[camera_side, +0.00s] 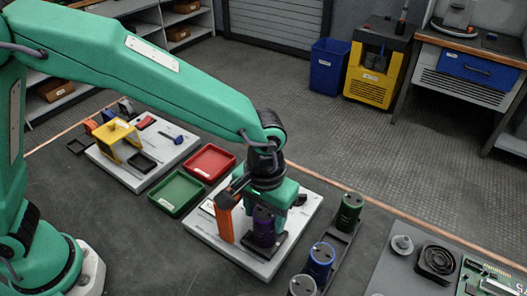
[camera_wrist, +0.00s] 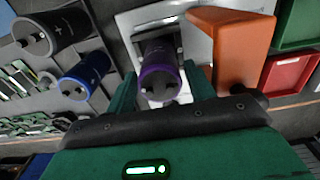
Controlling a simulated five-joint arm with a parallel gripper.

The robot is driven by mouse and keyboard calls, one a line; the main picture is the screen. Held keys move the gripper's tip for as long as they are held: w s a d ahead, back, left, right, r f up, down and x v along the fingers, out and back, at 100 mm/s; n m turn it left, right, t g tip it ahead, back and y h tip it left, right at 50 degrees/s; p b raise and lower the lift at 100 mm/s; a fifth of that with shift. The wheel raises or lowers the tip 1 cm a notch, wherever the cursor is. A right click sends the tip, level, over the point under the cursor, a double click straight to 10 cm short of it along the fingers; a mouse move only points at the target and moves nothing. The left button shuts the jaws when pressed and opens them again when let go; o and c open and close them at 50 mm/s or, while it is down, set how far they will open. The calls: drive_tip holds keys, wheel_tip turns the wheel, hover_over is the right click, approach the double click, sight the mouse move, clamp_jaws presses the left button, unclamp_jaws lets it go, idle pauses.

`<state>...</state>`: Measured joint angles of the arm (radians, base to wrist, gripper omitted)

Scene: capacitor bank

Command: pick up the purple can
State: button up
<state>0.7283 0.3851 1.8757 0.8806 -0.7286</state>
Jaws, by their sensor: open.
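The purple can (camera_side: 263,228) stands upright in a dark holder on a light grey base plate (camera_side: 226,247) in the side view. In the wrist view the purple can (camera_wrist: 159,72) shows its top with dark terminals, between the two green fingers. My gripper (camera_side: 262,208) is over the can from above, its jaws open around the upper part of the can. In the wrist view my gripper (camera_wrist: 160,95) has one finger on each side of the can with some space. Whether a finger touches the can is hard to tell.
An orange upright piece (camera_side: 224,218) stands close beside the can and my gripper. Blue (camera_side: 320,261), green (camera_side: 349,211) and grey (camera_side: 301,287) cans stand in a rack to the right. Red (camera_side: 210,162) and green (camera_side: 176,193) trays lie to the left.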

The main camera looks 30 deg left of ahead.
idle(0.3)
drive_tip(key=c, duration=0.9)
drive_tip(key=shift+r, duration=0.2)
drive_tip(key=shift+r, duration=0.6)
drive_tip(key=r, duration=0.3)
drive_tip(key=shift+s+d, duration=0.15)
drive_tip(key=shift+s, duration=0.2)
drive_tip(key=s+d+r, duration=0.1)
drive_tip(key=s+r, duration=0.1)
drive_tip(key=s, duration=0.1)
drive_tip(key=s+d+r, duration=0.1)
drive_tip(key=s+r, duration=0.1)
drive_tip(key=s, duration=0.2)
drive_tip(key=s+d+r, duration=0.1)
drive_tip(key=s+r, duration=0.1)
drive_tip(key=s, duration=0.1)
drive_tip(key=shift+s+d+r, duration=0.1)
drive_tip(key=shift+s+r, duration=0.1)
drive_tip(key=shift+r, duration=0.05)
drive_tip(key=shift+w, duration=0.1)
